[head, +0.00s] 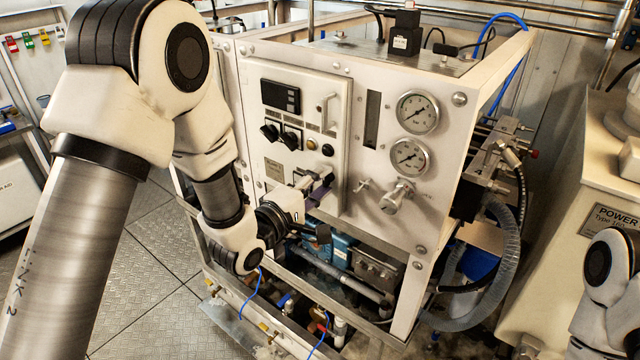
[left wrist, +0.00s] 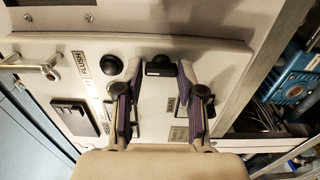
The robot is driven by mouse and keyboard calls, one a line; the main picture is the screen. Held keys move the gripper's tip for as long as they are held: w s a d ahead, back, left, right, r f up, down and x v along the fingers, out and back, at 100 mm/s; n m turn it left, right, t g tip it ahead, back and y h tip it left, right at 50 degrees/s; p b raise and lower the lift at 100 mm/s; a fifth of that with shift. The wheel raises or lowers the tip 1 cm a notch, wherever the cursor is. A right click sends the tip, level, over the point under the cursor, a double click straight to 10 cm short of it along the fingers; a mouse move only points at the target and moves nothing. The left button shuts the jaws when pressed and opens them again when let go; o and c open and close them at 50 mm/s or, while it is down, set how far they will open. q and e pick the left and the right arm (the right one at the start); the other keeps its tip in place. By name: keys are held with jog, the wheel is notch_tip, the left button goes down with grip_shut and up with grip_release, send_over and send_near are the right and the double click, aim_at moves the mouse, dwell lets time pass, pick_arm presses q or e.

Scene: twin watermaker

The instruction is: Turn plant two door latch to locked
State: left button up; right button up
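The plant's door panel (head: 300,155) is a pale plate with a display, rotary switches and a metal bar handle, and it looks closed. My left gripper (head: 316,190) is at its lower right corner and hides the latch in the head view. In the left wrist view, the small black door latch (left wrist: 160,67) lies between the purple-padded fingertips of my left gripper (left wrist: 160,72). The fingers are apart, one on each side of the latch. I cannot tell whether they touch it. My right gripper is out of view; only part of my right arm shows at the right edge.
Two pressure gauges (head: 417,112) and a metal valve knob (head: 397,196) sit right of the door. Below the gripper is an open frame with a blue pump (head: 342,250), pipes and hoses. A power cabinet (head: 560,225) stands at the right. Floor at left is clear.

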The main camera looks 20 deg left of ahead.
pick_arm(q)
jog(key=shift+o, duration=1.1)
jog(key=shift+a, duration=0.1)
jog(key=v, duration=0.7)
jog(key=shift+s, duration=0.2)
